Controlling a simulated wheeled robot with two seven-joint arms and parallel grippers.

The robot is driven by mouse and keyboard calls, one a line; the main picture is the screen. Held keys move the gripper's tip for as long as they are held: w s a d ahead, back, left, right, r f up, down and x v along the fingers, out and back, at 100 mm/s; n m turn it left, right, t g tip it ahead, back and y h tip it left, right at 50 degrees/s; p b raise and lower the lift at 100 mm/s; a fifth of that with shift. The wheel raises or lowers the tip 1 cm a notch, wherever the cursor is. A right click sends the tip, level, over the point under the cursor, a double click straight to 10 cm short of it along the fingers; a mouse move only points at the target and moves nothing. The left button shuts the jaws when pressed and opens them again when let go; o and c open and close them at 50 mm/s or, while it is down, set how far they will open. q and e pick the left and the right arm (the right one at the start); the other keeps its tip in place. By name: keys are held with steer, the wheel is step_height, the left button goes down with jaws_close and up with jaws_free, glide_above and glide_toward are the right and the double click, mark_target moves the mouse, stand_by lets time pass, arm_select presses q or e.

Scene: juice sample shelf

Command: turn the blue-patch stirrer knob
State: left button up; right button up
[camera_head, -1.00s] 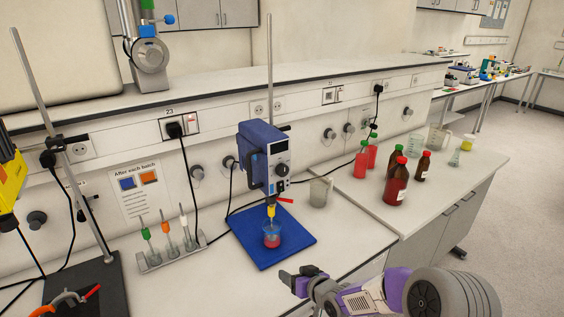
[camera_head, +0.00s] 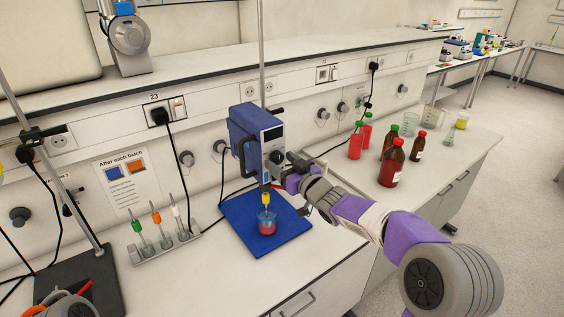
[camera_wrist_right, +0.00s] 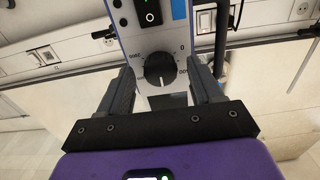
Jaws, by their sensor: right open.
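The blue overhead stirrer (camera_head: 248,135) stands on its rod above a blue base plate (camera_head: 240,225). In the right wrist view its front panel shows a round dark knob (camera_wrist_right: 160,68) with a white pointer mark, a dial scale around it, a black switch above and a blue patch (camera_wrist_right: 179,9). My right gripper (camera_wrist_right: 158,72) is open, with one finger on each side of the knob; I cannot tell whether they touch it. In the head view my right gripper (camera_head: 288,162) is at the stirrer's front and covers the knob. My left gripper is out of view.
A beaker with red liquid (camera_head: 267,226) stands under the stirrer's shaft. A rack of stirring tools (camera_head: 165,247) is to the left. Red and brown bottles (camera_head: 391,163) stand to the right, behind my right arm. A socket-lined wall is behind.

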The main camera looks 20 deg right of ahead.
steer(key=shift+w+a, duration=0.1)
steer(key=shift+w, duration=0.1)
steer(key=shift+c, duration=0.3)
steer(key=c, duration=1)
